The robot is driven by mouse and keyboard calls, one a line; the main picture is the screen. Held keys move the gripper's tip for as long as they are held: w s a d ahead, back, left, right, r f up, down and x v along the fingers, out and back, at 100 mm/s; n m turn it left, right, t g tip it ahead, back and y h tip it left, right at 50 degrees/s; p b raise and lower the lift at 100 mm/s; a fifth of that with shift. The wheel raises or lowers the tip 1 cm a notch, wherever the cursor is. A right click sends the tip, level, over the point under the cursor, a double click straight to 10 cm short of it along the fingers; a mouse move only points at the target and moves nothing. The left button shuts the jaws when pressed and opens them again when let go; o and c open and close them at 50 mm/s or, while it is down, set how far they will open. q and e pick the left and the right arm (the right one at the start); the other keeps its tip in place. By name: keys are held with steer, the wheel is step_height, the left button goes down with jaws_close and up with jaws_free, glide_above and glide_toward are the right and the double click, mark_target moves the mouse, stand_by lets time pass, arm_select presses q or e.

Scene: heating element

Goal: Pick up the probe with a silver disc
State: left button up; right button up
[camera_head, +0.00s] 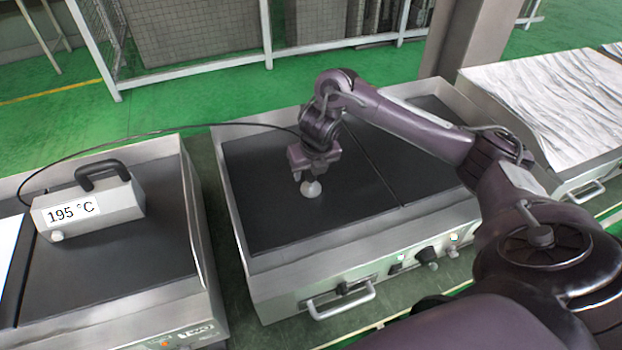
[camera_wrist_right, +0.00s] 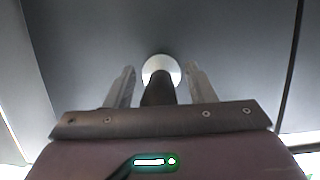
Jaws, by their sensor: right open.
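The probe (camera_wrist_right: 158,92) has a dark handle and a round silver disc (camera_head: 311,189) at its lower end. In the head view the disc is at or just above the dark plate of the middle griddle (camera_head: 262,218); I cannot tell if it touches. My right gripper (camera_head: 312,172) is directly above the disc, pointing down. In the right wrist view the gripper (camera_wrist_right: 160,82) is open, with one finger on each side of the dark handle and visible gaps to both. The handle's upper part is hidden by the gripper. My left gripper is not in view.
A box-shaped meter (camera_head: 88,207) reading 195 °C stands on the left griddle (camera_head: 110,265). A black cable (camera_head: 190,127) runs from it to my right gripper's area. The middle griddle has front knobs and a handle (camera_head: 340,300). A griddle with a wrinkled white cover (camera_head: 550,105) is at right.

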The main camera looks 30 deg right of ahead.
jaws_close()
steer(key=shift+r, duration=0.1)
